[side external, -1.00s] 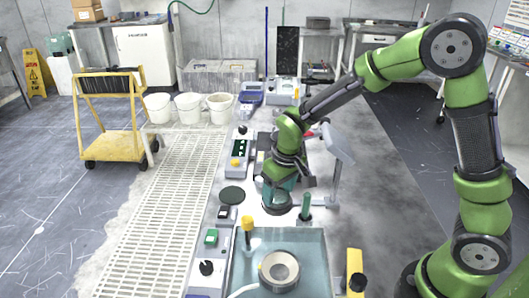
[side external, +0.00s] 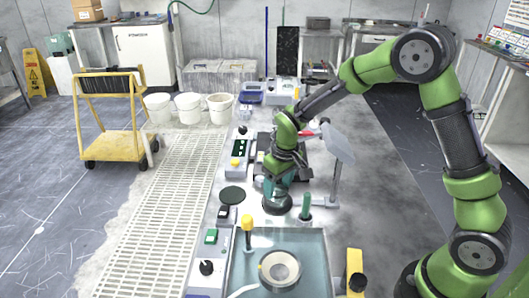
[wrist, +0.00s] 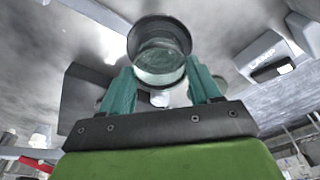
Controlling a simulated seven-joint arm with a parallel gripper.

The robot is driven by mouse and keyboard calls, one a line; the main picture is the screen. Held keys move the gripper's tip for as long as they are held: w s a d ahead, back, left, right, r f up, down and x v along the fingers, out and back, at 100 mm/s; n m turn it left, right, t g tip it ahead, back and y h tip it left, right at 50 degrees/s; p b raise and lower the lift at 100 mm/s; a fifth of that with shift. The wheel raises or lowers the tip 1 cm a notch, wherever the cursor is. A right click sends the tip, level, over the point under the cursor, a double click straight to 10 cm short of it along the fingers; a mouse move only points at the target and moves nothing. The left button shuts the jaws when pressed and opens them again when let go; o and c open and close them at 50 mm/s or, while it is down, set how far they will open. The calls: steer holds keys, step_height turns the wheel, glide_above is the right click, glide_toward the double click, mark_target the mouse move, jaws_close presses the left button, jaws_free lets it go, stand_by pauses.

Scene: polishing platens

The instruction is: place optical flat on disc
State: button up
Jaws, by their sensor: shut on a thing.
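My gripper (side external: 278,188) has teal fingers and is shut on a round, dark-rimmed piece with a glassy face, which looks like the optical flat (side external: 277,204). In the wrist view the optical flat (wrist: 160,50) sits between the fingertips of my gripper (wrist: 161,85). In the side view it is low over the bench; I cannot tell whether it touches. A flat dark green disc (side external: 232,194) lies on the bench just left of the held piece, apart from it. A metal ring-shaped piece (side external: 281,268) sits in the blue-grey tray at the front.
The blue-grey tray (side external: 314,250) fills the front of the bench. A green-handled tool (side external: 306,206) stands close right of my gripper. A yellow-topped tool (side external: 247,230) stands at the tray's back edge. Control boxes (side external: 240,147) line the left side. A grey panel on a post (side external: 340,142) stands right.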

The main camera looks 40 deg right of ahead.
mark_target(283, 191)
steer(key=shift+f, duration=0.35)
steer(key=shift+f, duration=0.15)
steer(key=o, duration=1.1)
steer(key=shift+o, duration=0.2)
step_height(283, 191, up, 12)
steer(key=s, duration=0.1)
steer(key=shift+s, duration=0.4)
